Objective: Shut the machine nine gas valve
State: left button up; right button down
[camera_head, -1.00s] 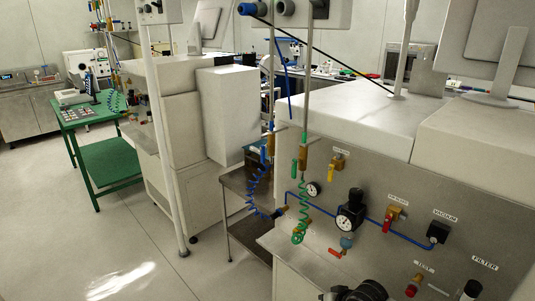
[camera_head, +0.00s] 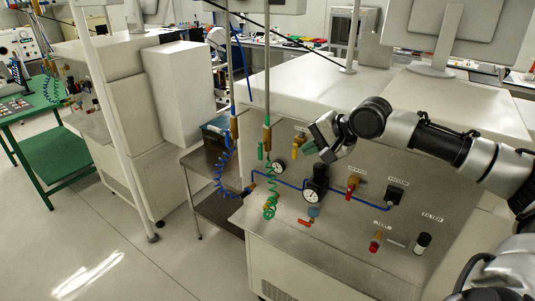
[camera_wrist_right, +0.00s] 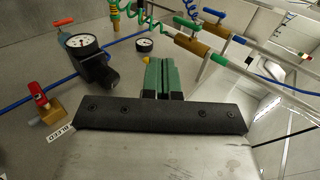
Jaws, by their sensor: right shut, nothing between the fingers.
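The machine's grey front panel (camera_head: 285,199) carries several valves. A valve with a yellow handle (camera_head: 297,148) sits at its upper left, and its label is too small to read. In the right wrist view only a bit of this yellow handle (camera_wrist_right: 145,60) shows beside the fingertips; the rest is hidden. I cannot tell from the labels which valve is the gas valve. My right gripper (camera_head: 311,148) is shut and empty, just right of the yellow handle. Its green fingers (camera_wrist_right: 161,64) lie together in the wrist view. I cannot tell whether they touch the valve. My left gripper is out of view.
Upright pipes with green (camera_head: 260,151) and blue handles and coiled hoses stand left.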

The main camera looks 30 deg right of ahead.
jog(key=shift+w+f, duration=0.1)
jog(key=shift+w, duration=0.05)
jog(key=p, duration=0.5)
send_near(262, 159)
jog(key=f+x, duration=0.1)
jog(key=x, duration=0.4)
jog(key=shift+w+a+p, duration=0.25)
jog(key=shift+w+p, duration=0.1)
jog(key=shift+w, duration=0.1)
jog(key=shift+w+f, duration=0.1)
jog(key=shift+f, duration=0.1)
